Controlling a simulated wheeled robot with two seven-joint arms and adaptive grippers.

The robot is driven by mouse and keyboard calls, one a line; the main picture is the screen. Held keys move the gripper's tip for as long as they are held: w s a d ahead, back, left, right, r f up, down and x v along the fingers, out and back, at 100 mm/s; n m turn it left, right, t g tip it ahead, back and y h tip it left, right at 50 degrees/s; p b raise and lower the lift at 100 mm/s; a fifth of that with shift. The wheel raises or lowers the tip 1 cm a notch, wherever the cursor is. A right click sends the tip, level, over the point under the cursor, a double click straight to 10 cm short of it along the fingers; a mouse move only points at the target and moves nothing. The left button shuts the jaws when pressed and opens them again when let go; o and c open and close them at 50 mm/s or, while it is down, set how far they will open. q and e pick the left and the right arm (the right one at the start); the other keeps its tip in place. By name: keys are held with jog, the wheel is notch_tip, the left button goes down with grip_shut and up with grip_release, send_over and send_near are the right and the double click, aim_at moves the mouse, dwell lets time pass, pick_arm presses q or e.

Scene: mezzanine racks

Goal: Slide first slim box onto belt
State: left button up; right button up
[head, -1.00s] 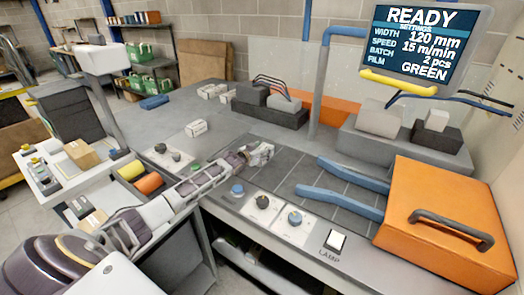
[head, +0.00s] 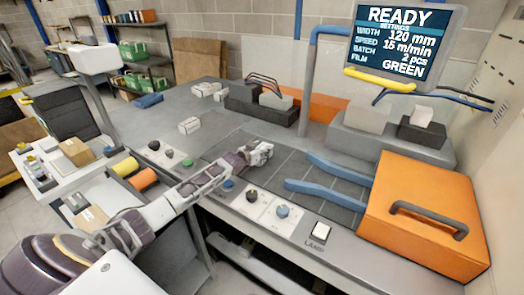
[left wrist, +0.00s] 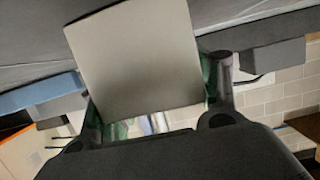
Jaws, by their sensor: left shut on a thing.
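My left gripper (head: 262,153) is over the dark belt (head: 296,160), left of the blue guide rails. It is shut on a slim box (left wrist: 135,58), a plain pale grey block between the fingers in the left wrist view. In the head view the fingers mostly hide this box, and I cannot tell whether it touches the belt. Another white box (head: 189,125) lies on the grey table left of the belt. More pale boxes (head: 207,90) lie farther back. My right gripper is not in view.
Two blue guide rails (head: 325,188) run over the belt to an orange machine cover (head: 425,212). Knobs (head: 282,211) and a lamp switch (head: 320,231) line the front edge. A dark block with cables (head: 262,105) stands behind the belt. The screen (head: 405,42) reads READY.

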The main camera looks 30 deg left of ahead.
pick_arm(q)
jog(key=o, duration=1.3)
jog(key=shift+s, duration=0.1)
jog(key=shift+s+r, duration=0.1)
jog(key=shift+s, duration=0.35)
jog(key=shift+v, duration=5.45)
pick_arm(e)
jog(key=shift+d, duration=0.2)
pick_arm(q)
jog(key=shift+r, duration=0.1)
jog(key=shift+r, duration=0.15)
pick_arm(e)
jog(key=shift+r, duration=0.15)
